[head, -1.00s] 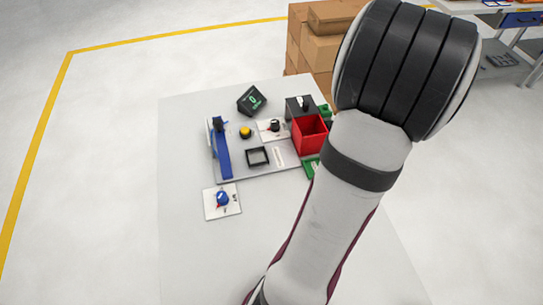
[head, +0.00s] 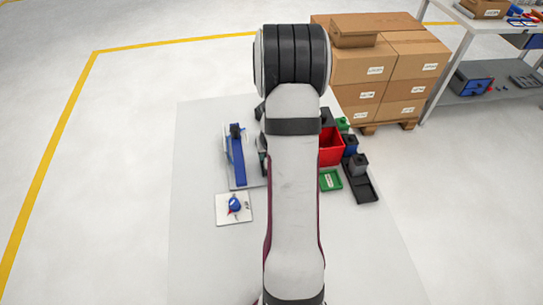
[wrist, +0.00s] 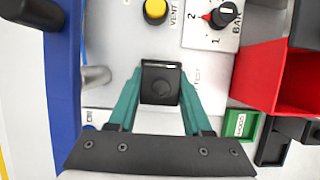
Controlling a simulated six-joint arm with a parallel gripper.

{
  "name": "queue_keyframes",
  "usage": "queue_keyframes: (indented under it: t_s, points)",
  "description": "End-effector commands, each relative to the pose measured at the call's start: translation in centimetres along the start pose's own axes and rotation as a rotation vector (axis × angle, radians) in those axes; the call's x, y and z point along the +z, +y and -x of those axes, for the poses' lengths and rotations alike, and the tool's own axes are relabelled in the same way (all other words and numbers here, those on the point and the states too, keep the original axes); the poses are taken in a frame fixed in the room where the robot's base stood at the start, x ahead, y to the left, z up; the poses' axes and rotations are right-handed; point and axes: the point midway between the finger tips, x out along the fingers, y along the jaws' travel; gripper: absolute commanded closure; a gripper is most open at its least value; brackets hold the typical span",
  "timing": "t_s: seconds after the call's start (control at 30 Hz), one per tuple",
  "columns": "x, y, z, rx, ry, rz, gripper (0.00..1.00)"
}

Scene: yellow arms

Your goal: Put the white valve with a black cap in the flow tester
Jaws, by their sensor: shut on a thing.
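The flow tester is a light panel (wrist: 120,105) with a blue lever bar (head: 236,165) along its left side. My gripper (wrist: 160,82) has green fingers and is shut on the valve (wrist: 165,88), whose black cap shows from above in the wrist view. Its white body is mostly hidden. The held valve is over the panel, below the yellow VENT button. A dark square outline surrounds the cap; I cannot tell whether the valve sits in the black square holder or is above it. In the head view my arm hides the gripper and most of the panel.
A red bin (head: 330,148) stands right of the panel, with a green tray (head: 331,180) and a dark tray (head: 365,190) nearby. A dial marked BAR (wrist: 222,15) is upper right of the gripper. A white plate with a blue knob (head: 234,205) lies in front.

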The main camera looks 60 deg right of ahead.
Motion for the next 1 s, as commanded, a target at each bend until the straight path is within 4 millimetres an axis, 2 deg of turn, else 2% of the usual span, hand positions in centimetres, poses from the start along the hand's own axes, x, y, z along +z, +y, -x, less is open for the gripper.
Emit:
queue_keyframes:
  t_s: [0.13,0.5,0.53,0.67,0.7,1.0]
  points:
    - [-0.46,-0.11,-0.97,-0.003,0.002,0.001,1.0]
    - [-0.62,-0.13,-1.37,-0.003,0.002,-0.002,1.0]
    - [-0.63,-0.13,-1.38,-0.003,0.002,-0.002,0.47]
    - [-0.61,-0.13,-1.36,-0.003,0.001,0.0,0.23]
    - [-0.61,-0.13,-1.35,-0.003,0.001,0.0,0.2]
    - [-0.58,-0.14,-1.3,-0.003,0.001,0.001,0.2]
